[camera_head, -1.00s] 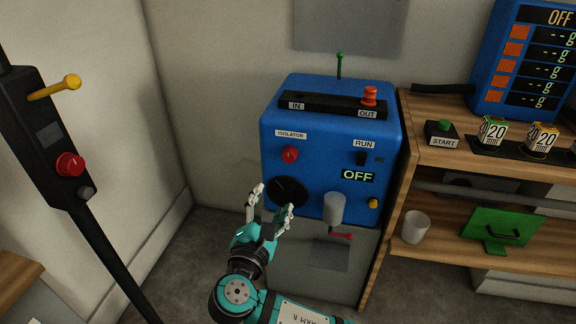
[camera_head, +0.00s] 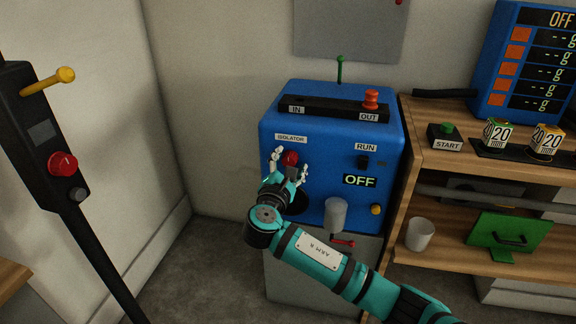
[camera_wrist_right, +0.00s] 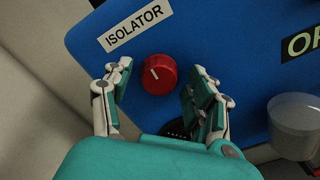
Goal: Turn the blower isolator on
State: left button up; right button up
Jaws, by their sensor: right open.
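The red isolator knob (camera_head: 289,158) sits on the front of the blue blower box (camera_head: 335,185), under the ISOLATOR label (camera_head: 291,138). In the right wrist view the knob (camera_wrist_right: 159,74) has a white mark pointing to its upper left. My right gripper (camera_head: 290,156) is open, with one finger on each side of the knob; in the right wrist view the fingers (camera_wrist_right: 160,82) stand apart from it. The OFF display (camera_head: 360,181) is lit on the box. My left gripper is not in view.
A grey cup-like part (camera_head: 335,214) sticks out of the box's lower front. A dark control post (camera_head: 48,140) with a yellow lever stands at the left. A wooden shelf unit (camera_head: 440,160) stands right of the box.

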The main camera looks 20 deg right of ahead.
jog(key=c, duration=1.1)
jog(key=shift+c, duration=0.2)
